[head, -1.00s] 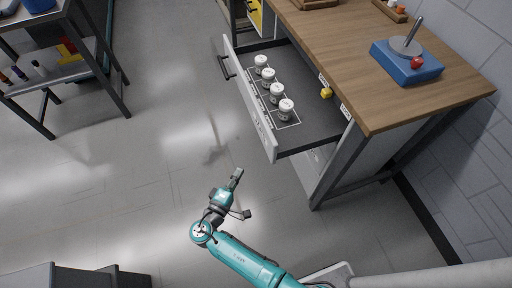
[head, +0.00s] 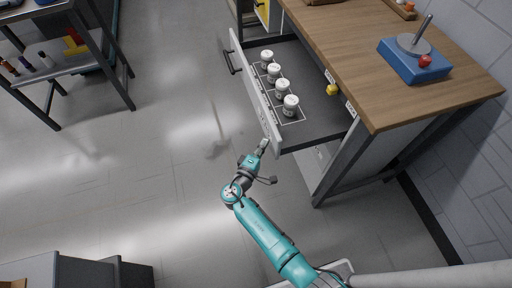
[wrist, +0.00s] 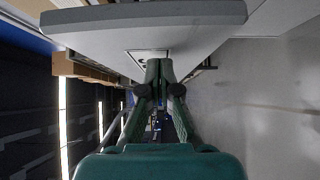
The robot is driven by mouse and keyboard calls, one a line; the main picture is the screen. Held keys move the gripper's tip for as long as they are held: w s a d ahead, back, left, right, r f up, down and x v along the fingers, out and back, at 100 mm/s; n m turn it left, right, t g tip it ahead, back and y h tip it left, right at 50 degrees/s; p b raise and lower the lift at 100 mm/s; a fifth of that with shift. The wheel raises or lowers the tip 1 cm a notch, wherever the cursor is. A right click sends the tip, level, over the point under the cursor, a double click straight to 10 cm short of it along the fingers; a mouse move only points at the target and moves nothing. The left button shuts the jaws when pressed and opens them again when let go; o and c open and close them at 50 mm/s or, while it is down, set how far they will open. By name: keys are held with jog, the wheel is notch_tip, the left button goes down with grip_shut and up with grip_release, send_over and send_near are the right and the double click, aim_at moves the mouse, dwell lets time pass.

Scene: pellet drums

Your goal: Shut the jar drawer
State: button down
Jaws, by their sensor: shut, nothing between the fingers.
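The jar drawer stands open from the wooden workbench, its pale front panel (head: 252,90) out to the left with a dark handle (head: 233,62) near its far end. Several white-lidded jars (head: 281,88) stand in a row inside, behind the panel. My gripper (head: 263,145) is shut and empty, with its fingertips by the near end of the drawer front; I cannot tell whether they touch it. In the wrist view, the closed fingers (wrist: 164,75) point at a pale panel (wrist: 150,35) close ahead, probably the drawer front.
A small yellow item (head: 332,90) lies in the drawer. A metal shelf table (head: 60,65) stands at upper left. The floor (head: 150,150) left of the drawer is clear.

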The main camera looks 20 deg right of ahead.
aim_at(317, 144)
jog(key=shift+d, duration=0.3)
jog(key=d, duration=2.8)
jog(key=shift+d, duration=0.15)
jog(key=shift+d+r, duration=0.1)
jog(key=shift+d, duration=0.2)
jog(key=shift+d, duration=0.15)
jog(key=a, duration=0.5)
jog(key=v, duration=0.8)
jog(key=shift+s, duration=0.1)
jog(key=shift+v, duration=0.9)
